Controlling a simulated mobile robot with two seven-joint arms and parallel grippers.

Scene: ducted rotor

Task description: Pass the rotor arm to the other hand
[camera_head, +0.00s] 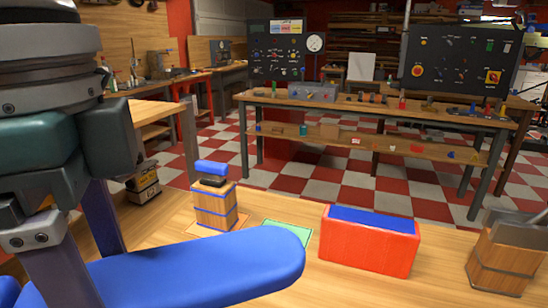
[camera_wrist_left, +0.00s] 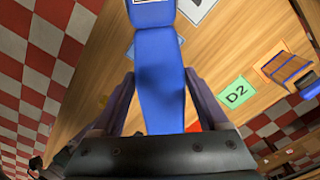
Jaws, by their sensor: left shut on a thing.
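The rotor arm (camera_head: 215,268) is a long, flat blue piece with a rounded end. My left gripper (camera_head: 85,252) is shut on it and holds it above the near left part of the wooden worktop. In the left wrist view the rotor arm (camera_wrist_left: 160,75) passes between the two fingers of the gripper (camera_wrist_left: 160,100) and runs on to the top edge, where part of a white label shows. Its other end is cut off at the left of the head view. My right gripper is in neither view.
On the worktop (camera_head: 320,285) stand a wooden block stand (camera_head: 215,208) topped with a blue piece, a red box (camera_head: 366,248) with a blue top and a wooden bin (camera_head: 503,265) holding grey parts. A green mat marked D2 (camera_wrist_left: 236,93) lies flat.

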